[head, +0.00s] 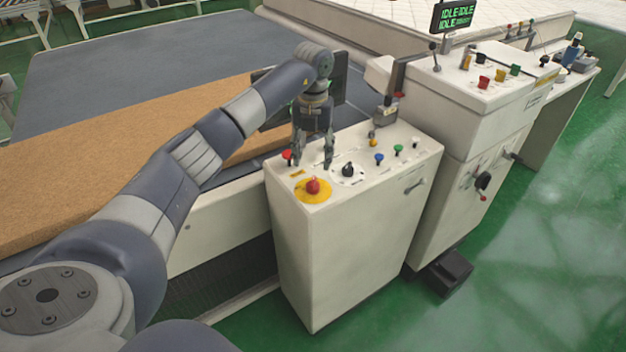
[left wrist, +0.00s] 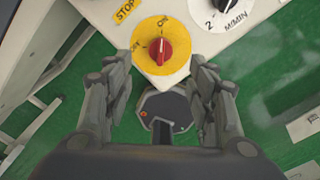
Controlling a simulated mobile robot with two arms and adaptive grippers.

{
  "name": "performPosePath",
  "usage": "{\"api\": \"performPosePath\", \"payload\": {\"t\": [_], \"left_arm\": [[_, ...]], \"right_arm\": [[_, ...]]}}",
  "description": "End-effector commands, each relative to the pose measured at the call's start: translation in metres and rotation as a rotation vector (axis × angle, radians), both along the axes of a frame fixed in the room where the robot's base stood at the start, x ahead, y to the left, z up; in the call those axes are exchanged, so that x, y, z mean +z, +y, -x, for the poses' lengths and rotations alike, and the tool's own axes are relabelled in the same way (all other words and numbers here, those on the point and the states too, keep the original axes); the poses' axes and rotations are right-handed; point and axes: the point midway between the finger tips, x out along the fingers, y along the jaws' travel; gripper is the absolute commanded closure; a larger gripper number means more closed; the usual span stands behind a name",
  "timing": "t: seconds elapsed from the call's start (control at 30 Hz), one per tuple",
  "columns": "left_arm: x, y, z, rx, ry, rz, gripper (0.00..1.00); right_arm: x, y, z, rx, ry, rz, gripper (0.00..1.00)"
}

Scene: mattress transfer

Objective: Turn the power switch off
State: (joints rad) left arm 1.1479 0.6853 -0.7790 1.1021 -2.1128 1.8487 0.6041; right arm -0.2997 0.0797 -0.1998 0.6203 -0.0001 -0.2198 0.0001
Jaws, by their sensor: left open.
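The power switch is a red rotary knob (head: 313,186) on a yellow disc (head: 303,196), at the near corner of the control box top. In the left wrist view the red knob (left wrist: 161,47) lies upright in the picture, its ridge running roughly toward the ON label at the top of the yellow disc (left wrist: 178,67). A second label is at the disc's left. My left gripper (head: 313,164) points down over the box top, just behind the knob. In the wrist view its open fingers (left wrist: 161,75) are either side of the disc's lower part, with nothing between them. My right gripper is not in view.
The white control box (head: 345,235) also carries a black dial (head: 348,170) and red, blue and green buttons. A taller console (head: 470,110) stands to the right. A brown mattress slab (head: 110,150) lies on the grey bed at left. Green floor is open at lower right.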

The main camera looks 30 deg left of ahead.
Motion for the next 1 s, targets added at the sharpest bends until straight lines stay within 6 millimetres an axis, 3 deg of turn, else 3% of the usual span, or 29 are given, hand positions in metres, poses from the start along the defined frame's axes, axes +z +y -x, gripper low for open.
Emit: {"api": "performPosePath", "payload": {"t": [0.4, 0.6, 0.87, 1.0], "left_arm": [[-0.074, -0.002, 0.001, -0.003, 0.003, 0.003, 0.48], [-0.089, -0.001, 0.0, -0.003, 0.0, 0.003, 0.48], [-0.091, -0.001, 0.0, -0.003, -0.001, 0.003, 0.48], [-0.091, -0.001, 0.0, -0.003, -0.001, 0.003, 0.76]], "right_arm": [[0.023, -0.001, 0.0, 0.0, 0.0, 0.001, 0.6], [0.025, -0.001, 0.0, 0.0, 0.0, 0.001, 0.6], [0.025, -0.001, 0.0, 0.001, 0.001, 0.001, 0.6], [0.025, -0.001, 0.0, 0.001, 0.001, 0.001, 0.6]]}}
